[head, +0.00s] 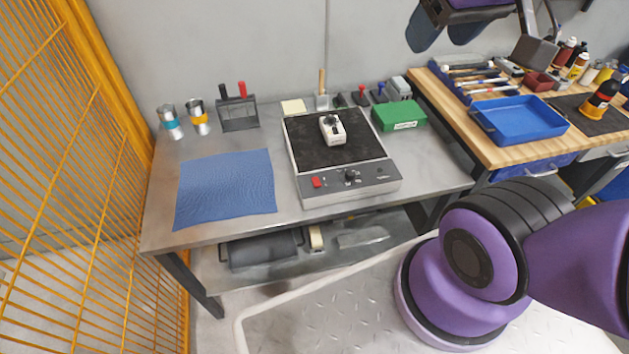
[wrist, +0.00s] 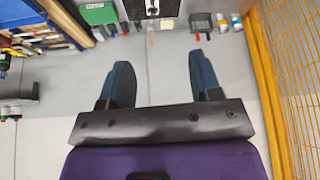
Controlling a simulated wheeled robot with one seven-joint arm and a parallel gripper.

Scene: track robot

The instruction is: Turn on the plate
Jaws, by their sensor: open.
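The plate (head: 303,152) is a hot plate with a dark square top and a grey front panel, on the metal bench. Its panel carries a red switch (head: 317,182) at the left and a black knob (head: 351,176) in the middle. A small white device with a dark dial (head: 332,129) rests on the dark top. My gripper (head: 443,40) is open and empty, high at the upper right, well apart from the plate. In the wrist view my gripper (wrist: 159,65) shows two spread blue fingers; only part of the plate shows at the top edge.
A blue mat (head: 226,187) lies left of the plate, and a green box (head: 399,115) stands right of it. Cans, a tool holder (head: 238,113) and small stamps line the wall. A yellow mesh fence (head: 70,180) bounds the left. A wooden bench with a blue tray (head: 520,119) is at right.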

